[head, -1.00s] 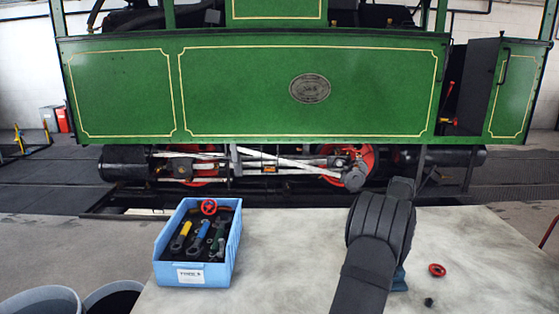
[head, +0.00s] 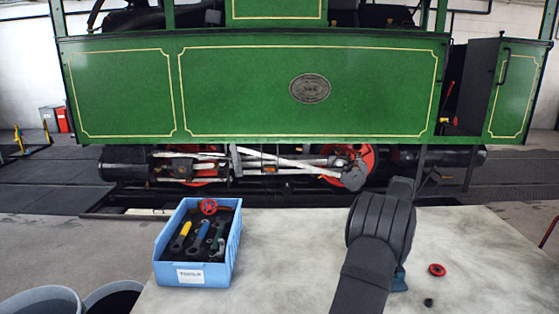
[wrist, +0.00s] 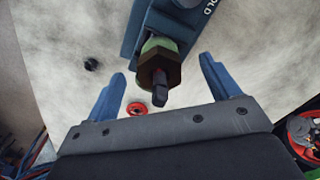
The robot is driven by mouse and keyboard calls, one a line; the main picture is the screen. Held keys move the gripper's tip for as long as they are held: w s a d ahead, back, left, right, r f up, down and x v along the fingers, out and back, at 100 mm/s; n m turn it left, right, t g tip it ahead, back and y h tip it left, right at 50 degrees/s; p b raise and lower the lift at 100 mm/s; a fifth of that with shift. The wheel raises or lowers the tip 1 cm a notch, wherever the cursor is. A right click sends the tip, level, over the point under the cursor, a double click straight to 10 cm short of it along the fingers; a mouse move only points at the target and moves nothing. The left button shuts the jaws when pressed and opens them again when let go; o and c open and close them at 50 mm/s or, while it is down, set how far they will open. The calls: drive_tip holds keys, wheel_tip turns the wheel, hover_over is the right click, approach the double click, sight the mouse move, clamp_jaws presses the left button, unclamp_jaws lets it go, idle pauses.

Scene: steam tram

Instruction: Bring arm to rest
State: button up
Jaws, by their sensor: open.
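My gripper (wrist: 163,66) is open in the wrist view, its two blue fingers wide apart with nothing between them held. A brass hex fitting (wrist: 160,68) with a green band and a dark square stem shows between the fingers, apart from both. It sits in a blue holder (wrist: 180,22) with partly visible lettering. In the head view my dark arm hides the gripper and most of the blue holder (head: 399,281).
On the pale table (head: 290,270) lie a red handwheel (head: 437,270) and a small black part (head: 428,302), right of my arm. A blue crate (head: 205,275) of tools, with a red wheel on top, stands left. The green tram (head: 240,90) stands behind. The table between crate and arm is clear.

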drive_tip(key=shift+n, duration=1)
idle(0.8)
drive_tip(key=m, duration=0.5)
drive_tip(key=shift+m, duration=0.3)
drive_tip(key=m, duration=0.4)
drive_tip(key=shift+m, duration=0.4)
drive_tip(key=shift+n, duration=0.3)
